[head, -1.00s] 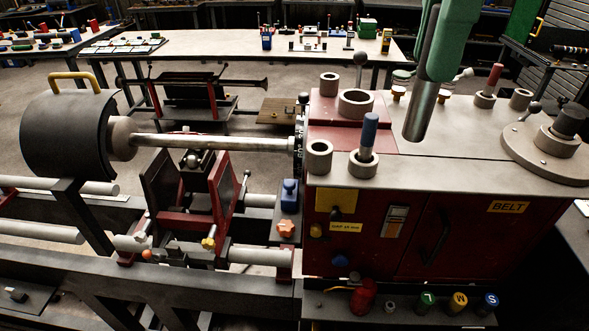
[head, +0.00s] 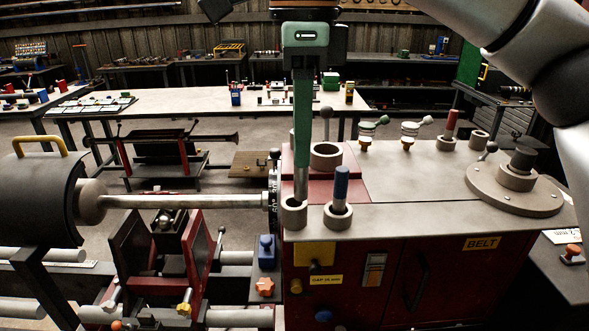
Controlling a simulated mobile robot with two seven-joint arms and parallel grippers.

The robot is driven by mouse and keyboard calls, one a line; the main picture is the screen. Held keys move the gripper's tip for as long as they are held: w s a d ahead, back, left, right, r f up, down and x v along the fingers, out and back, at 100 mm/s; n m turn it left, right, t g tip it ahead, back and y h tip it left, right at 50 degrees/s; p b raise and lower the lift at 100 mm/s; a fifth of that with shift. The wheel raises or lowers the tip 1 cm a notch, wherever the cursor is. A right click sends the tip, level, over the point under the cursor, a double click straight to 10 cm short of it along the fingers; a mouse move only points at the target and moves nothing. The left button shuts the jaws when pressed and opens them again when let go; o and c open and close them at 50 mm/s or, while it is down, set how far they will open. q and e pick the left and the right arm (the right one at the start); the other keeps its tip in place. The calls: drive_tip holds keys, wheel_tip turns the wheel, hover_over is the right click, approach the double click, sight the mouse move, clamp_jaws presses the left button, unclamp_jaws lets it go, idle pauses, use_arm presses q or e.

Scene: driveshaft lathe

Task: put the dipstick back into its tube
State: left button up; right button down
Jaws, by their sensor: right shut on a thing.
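The dipstick has a green handle (head: 305,34) and a long green shaft (head: 302,110) with a grey lower end (head: 301,180). It hangs nearly upright. My right gripper (head: 306,22), at the top of the head view, is shut on the handle. The grey tip meets the mouth of a grey tube collar (head: 294,216) at the front left corner of the red lathe headstock (head: 340,250). I cannot tell how far the tip is inside the collar. I do not see my left gripper.
A blue-handled plug (head: 341,184) stands in the collar (head: 338,217) just right of the dipstick. A wide open collar (head: 326,156) lies behind. A red-handled plug (head: 451,124) and a round plate with a knob (head: 515,183) are farther right.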

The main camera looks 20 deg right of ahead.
sight(295, 170)
drive_tip(key=f, duration=0.1)
drive_tip(key=w+f, duration=0.1)
drive_tip(key=f, duration=0.2)
drive_tip(key=shift+w+a+f+p, duration=0.15)
drive_tip(key=shift+w+a+p, duration=0.05)
drive_tip(key=shift+w+p, duration=0.1)
drive_tip(key=shift+f, duration=0.25)
drive_tip(key=shift+f, duration=0.2)
drive_tip(key=c, duration=0.8)
unclamp_jaws()
drive_tip(key=shift+r, duration=0.1)
wheel_tip(295, 170, up, 12)
drive_tip(key=shift+r, duration=0.1)
